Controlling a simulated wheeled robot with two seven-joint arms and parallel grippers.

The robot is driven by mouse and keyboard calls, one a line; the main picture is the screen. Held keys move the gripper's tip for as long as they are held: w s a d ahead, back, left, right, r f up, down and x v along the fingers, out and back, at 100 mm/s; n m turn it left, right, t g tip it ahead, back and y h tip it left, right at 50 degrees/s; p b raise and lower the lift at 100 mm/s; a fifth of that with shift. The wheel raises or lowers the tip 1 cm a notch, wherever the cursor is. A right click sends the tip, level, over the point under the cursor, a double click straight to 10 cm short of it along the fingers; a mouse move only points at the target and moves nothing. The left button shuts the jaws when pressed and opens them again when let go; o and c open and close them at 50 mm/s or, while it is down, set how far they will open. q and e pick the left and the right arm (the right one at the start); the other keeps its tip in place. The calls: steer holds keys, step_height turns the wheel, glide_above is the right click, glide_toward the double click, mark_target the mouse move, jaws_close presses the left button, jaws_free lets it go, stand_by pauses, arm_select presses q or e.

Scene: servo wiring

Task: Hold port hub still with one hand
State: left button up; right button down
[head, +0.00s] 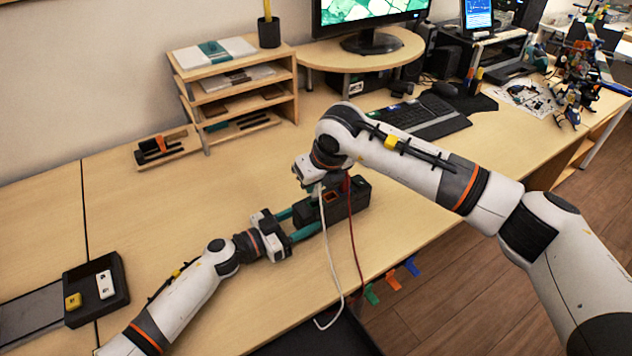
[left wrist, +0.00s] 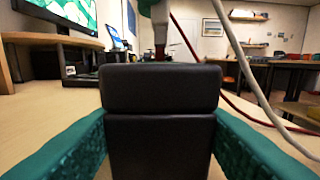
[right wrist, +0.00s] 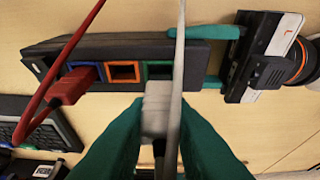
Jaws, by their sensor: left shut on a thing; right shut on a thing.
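The black port hub (head: 346,205) lies on the table; in the right wrist view (right wrist: 203,62) it shows blue, orange and green ports. My left gripper (head: 302,222) is shut on the hub's end, its teal fingers on both sides of the black body (left wrist: 160,130). A red plug (right wrist: 72,86) sits in the blue port. The orange port (right wrist: 123,72) is empty. My right gripper (right wrist: 157,135) is shut on a pale grey plug (right wrist: 157,108) with a white cable, right at the green port (right wrist: 160,71). How deep that plug sits is hidden.
The white cable (head: 332,265) and red cable (head: 353,235) hang toward the table's front edge, near coloured tabs (head: 392,280). A black tray (head: 117,283) with a yellow and a white piece is at left. A shelf (head: 240,90) and keyboard (head: 425,117) stand behind.

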steer(key=shift+r, duration=0.1)
steer(key=shift+r, duration=1.9)
arm_select(q)
steer(key=o, duration=1.1)
steer(key=shift+o, duration=0.2)
